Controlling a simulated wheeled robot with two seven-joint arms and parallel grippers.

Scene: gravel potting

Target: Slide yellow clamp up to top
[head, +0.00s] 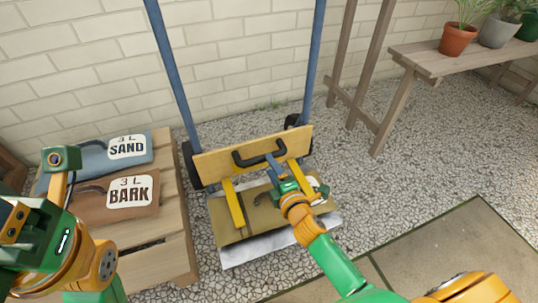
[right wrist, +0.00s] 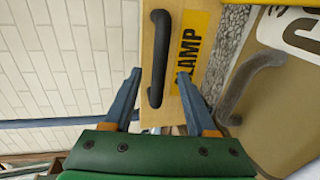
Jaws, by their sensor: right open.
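The clamp is a wooden crossboard (head: 215,164) with a black handle (head: 245,158), set low between the blue uprights of a hand truck. Two yellow arms (head: 233,203) reach down from it over a tan bag (head: 262,217). In the right wrist view the board bears a yellow label (right wrist: 190,50) reading "LAMP". My right gripper (head: 278,166) is at the board. Its blue fingers (right wrist: 160,85) are open, one on each side of the handle's lower end (right wrist: 157,50), not closed on it. My left arm shows at the lower left; its fingers are not visible.
Blue uprights (head: 172,65) rise beside the brick wall. A wooden platform (head: 165,190) at left carries a sand bag (head: 95,155) and a bark bag (head: 95,205). A bench (head: 440,60) with potted plants stands at right. Gravel lies between.

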